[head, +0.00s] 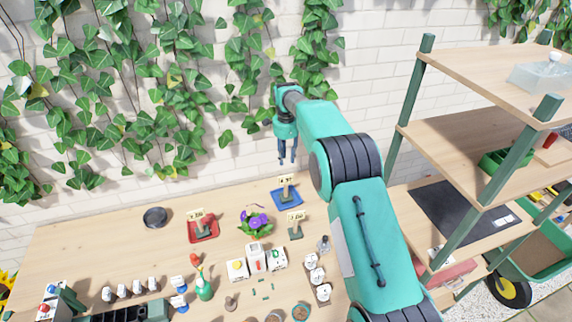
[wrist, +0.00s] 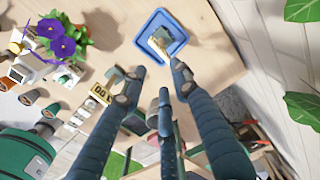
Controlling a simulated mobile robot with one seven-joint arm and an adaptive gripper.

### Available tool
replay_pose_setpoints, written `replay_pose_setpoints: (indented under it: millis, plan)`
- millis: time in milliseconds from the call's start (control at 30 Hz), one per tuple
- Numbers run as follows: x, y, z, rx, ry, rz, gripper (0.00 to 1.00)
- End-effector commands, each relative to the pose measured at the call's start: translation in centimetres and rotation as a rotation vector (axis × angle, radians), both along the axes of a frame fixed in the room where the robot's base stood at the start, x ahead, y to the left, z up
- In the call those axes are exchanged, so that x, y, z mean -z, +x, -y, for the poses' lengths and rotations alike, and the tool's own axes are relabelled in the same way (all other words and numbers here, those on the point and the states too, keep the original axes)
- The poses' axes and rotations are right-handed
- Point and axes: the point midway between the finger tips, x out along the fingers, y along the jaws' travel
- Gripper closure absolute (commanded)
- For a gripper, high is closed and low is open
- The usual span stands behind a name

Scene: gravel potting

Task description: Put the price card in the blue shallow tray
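The blue shallow tray (head: 291,205) lies on the table near its back edge; it also shows at the top of the wrist view (wrist: 176,22). A cream price card (head: 286,182) on a dark foot stands inside it, also in the wrist view (wrist: 157,44). A second price card (head: 295,216) stands on the bare table just in front of the tray; a finger partly covers it in the wrist view (wrist: 100,94). My gripper (head: 288,161) hangs above the blue tray, fingers down, spread and empty, apart from the card.
A red tray (head: 204,238) with another price card stands to the left. A purple-flowered plant (head: 254,222) is beside the blue tray. Small pots, boxes and figures crowd the front. A wooden shelf rack (head: 462,130) stands at the right.

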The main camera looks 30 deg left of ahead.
Motion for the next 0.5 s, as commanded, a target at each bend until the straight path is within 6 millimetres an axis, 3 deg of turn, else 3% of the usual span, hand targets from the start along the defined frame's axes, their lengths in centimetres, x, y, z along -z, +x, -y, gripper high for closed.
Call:
replay_pose_setpoints:
  millis: [200, 500]
  plan:
    - [-1.32, -0.01, 0.0, 0.0, 0.0, 0.0, 0.7]
    - [-1.41, -0.01, 0.01, 0.0, 0.0, 0.0, 0.7]
